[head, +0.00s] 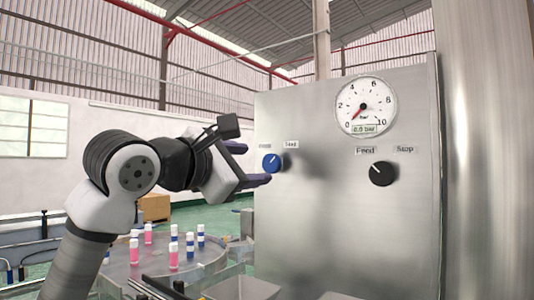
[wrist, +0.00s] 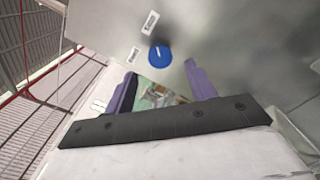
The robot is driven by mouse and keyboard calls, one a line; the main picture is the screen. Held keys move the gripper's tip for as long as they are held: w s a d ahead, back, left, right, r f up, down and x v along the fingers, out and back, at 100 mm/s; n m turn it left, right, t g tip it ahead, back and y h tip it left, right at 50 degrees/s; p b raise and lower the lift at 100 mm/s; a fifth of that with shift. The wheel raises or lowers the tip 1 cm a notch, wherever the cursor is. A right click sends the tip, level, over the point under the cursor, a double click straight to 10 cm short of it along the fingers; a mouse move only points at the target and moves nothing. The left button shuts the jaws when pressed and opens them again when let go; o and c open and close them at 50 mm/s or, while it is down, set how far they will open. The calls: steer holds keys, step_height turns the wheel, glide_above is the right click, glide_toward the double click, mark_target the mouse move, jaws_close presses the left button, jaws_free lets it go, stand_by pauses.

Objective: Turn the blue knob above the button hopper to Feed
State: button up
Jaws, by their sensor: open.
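The blue knob (head: 271,162) sits on the steel panel, with two small labels above it. The right label (head: 291,144) seems to read Feed; the left one is too small to read. The knob's pale pointer looks tilted up and right, toward the right label. In the wrist view the blue knob (wrist: 159,57) lies just beyond the fingertips, roughly between them. My gripper (head: 249,164) is open, its purple fingers apart and empty, facing the panel close to the knob. Contact is not visible. The button hopper cannot be clearly made out.
A black knob (head: 382,173) with Feed and Stop labels and a round gauge (head: 366,106) reading 0.0 bar are further right on the panel (head: 330,240). A grey tray (head: 240,288) is in front.

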mark_target(270, 164)
steer(key=p+x, duration=0.1)
steer(key=x, duration=0.4)
steer(key=shift+w+d+p, duration=0.2)
steer(key=shift+w+p, duration=0.1)
steer(key=shift+p, duration=0.05)
steer(key=c, duration=1)
steer(key=shift+o, duration=0.2)
